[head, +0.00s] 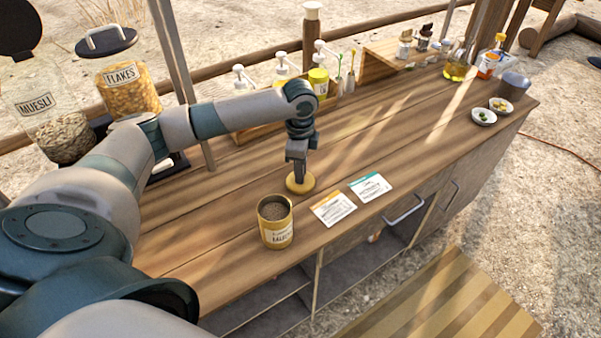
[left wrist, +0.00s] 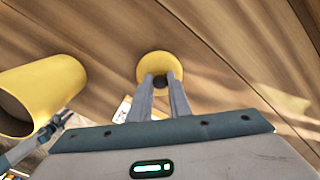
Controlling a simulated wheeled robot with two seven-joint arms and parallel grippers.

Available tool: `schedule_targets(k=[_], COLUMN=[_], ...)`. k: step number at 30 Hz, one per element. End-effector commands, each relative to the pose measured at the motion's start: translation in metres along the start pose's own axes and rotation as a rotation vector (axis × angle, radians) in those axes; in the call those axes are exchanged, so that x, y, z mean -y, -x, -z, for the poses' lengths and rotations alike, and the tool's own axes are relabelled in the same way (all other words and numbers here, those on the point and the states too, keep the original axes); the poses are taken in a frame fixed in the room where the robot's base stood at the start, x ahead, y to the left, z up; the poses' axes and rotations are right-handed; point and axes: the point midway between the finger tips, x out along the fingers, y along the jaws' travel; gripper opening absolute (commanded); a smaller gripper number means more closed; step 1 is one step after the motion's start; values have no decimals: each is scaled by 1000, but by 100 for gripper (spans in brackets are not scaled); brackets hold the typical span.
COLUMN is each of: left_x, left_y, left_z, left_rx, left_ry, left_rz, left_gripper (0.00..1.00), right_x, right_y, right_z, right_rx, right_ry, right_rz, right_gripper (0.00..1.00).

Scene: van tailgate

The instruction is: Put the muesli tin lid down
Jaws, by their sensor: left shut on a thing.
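The muesli tin lid (head: 301,184) is a round yellow disc at the wooden counter top, behind and right of the open tin. My left gripper (head: 299,178) is above the lid with its fingers pointing down, shut on the lid's dark knob. The lid also shows in the left wrist view (left wrist: 160,66), at the tips of the left fingers (left wrist: 160,82). I cannot tell for sure whether its underside touches the wood. The muesli tin (head: 276,224) stands upright and open, with dark contents. It also shows in the left wrist view (left wrist: 55,88).
Two printed cards (head: 333,208) (head: 370,187) lie right of the tin near the counter's front edge. Dispensers with muesli (head: 50,110) and flakes (head: 130,88) stand at the left. Pump bottles (head: 318,82) stand at the back. The counter (head: 390,140) is clear toward the right middle.

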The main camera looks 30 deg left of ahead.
Motion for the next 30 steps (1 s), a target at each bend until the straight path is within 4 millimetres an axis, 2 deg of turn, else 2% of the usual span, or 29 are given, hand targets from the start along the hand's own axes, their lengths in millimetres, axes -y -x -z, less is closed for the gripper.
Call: schedule_targets(k=[6,17,18,20,30], left_x=[-1,-1,-1,-1,-1], left_y=[-18,-20,-21,-21,-20], left_z=[0,0,0,0,0], left_rx=[1,1,1,1,1], left_ry=[-1,-1,-1,-1,-1], left_rz=[-1,0,0,0,0], left_gripper=[0,0,22,36,36], right_x=[2,6,6,6,4], right_y=[7,8,8,7,7], right_z=[0,1,1,0,0], right_rx=[1,1,1,1,1], right_ry=[-1,-3,-3,-3,-1], right_rz=[2,6,6,6,4], right_gripper=[31,31,31,31,31])
